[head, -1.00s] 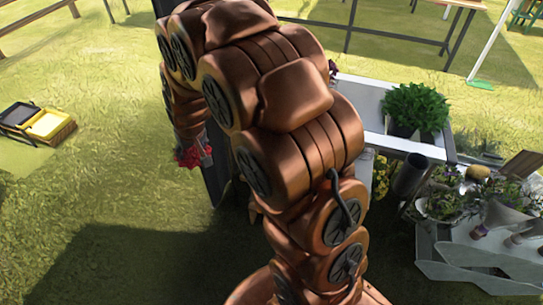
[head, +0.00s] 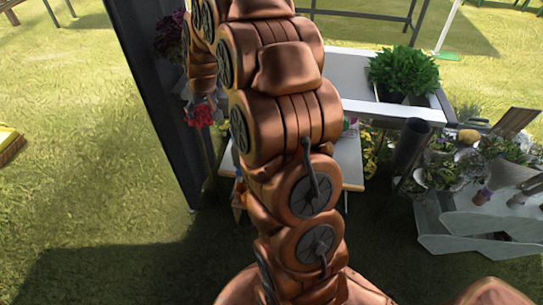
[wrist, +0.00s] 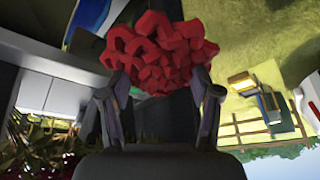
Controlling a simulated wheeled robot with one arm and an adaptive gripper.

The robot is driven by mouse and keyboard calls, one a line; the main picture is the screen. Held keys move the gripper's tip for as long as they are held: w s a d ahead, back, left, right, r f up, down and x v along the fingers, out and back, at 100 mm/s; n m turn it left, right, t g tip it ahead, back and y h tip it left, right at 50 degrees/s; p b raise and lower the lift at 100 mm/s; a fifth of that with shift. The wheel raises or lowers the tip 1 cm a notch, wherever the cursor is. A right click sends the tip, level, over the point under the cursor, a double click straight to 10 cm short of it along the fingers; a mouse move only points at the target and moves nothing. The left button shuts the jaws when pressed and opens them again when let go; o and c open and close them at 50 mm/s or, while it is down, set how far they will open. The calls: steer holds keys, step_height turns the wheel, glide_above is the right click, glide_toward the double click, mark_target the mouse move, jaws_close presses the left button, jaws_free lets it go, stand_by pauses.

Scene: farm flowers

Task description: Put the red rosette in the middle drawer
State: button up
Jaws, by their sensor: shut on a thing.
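The red rosette (head: 200,116) is a ruffled red bundle at the end of my arm in the head view. In the wrist view the rosette (wrist: 160,52) sits between the fingertips of my gripper (wrist: 158,85), which is shut on it. In the head view my gripper (head: 195,102) is small and partly hidden, with the rosette hanging below it, in front of a dark upright panel. I cannot make out the middle drawer in either view. Pale panels (wrist: 45,92) show at the left of the wrist view, but whether they are drawers is unclear.
The dark upright panel (head: 150,90) stands close left of my arm. A white table (head: 365,80) with a green plant (head: 402,72) is behind, right of my arm. A grey stand (head: 475,225) with flowers is at the right.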

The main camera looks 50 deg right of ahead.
steer(key=s+d+f+m+b, duration=0.1)
steer(key=s+d+f+b, duration=0.2)
steer(key=d, duration=0.4)
steer(key=s+d+f+m+h+b, duration=0.1)
steer(key=d+f+b, duration=0.2)
steer(key=d+b, duration=0.3)
steer(key=s+d+f+b, duration=0.2)
steer(key=d+f+b, duration=0.15)
steer(key=d, duration=0.35)
steer(key=f, duration=0.5)
steer(key=f+p, duration=0.1)
steer(key=f, duration=0.3)
steer(key=shift+s+d+f, duration=0.2)
steer(key=shift+f, duration=0.2)
steer(key=shift+f, duration=0.1)
steer(key=o, duration=1.1)
